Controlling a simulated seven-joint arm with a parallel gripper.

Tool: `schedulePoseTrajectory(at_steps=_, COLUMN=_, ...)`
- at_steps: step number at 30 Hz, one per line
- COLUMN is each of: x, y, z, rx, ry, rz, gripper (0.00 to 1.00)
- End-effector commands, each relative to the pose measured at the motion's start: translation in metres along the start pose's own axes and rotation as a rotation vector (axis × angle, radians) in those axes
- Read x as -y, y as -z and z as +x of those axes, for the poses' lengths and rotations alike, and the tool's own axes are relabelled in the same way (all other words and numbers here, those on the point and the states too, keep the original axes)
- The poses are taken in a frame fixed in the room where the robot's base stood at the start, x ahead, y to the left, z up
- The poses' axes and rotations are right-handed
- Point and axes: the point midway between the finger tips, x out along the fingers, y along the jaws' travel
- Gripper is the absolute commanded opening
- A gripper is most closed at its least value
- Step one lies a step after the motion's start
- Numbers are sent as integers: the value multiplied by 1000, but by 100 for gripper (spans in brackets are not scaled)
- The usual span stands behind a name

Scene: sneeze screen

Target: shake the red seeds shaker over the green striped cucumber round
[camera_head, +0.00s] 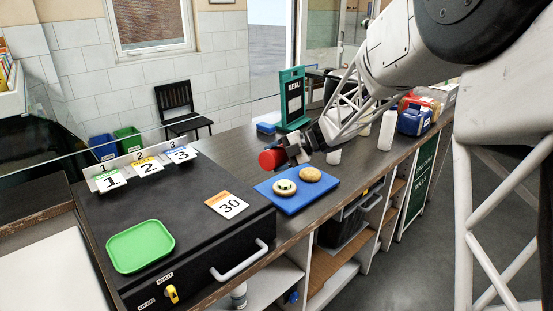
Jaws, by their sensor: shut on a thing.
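The red seeds shaker (270,160) is held in my gripper (286,154), lying roughly on its side with its red part pointing left. My gripper is shut on it, above the blue board and apart from it. The green cucumber round (284,186) sits on a pale bread half on the blue board (290,206), below and slightly right of the shaker. Its stripes are too small to make out. I cannot tell whether the shaker is directly over the round.
A tan bun top (311,174) lies beside the round. A black case (180,225) with a green tray (140,246) and number cards stands at left. A green menu stand (292,98) is behind; a white cup (334,156) and white bottle (387,130) are to the right.

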Motion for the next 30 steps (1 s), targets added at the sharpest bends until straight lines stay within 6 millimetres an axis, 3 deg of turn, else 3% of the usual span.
schedulePoseTrajectory(at_steps=18, x=-6, y=-20, z=-13, rx=-373, ry=-210, rz=505, gripper=38)
schedulePoseTrajectory(at_steps=30, x=-8, y=-22, z=-15, rx=-435, ry=-244, rz=590, gripper=38)
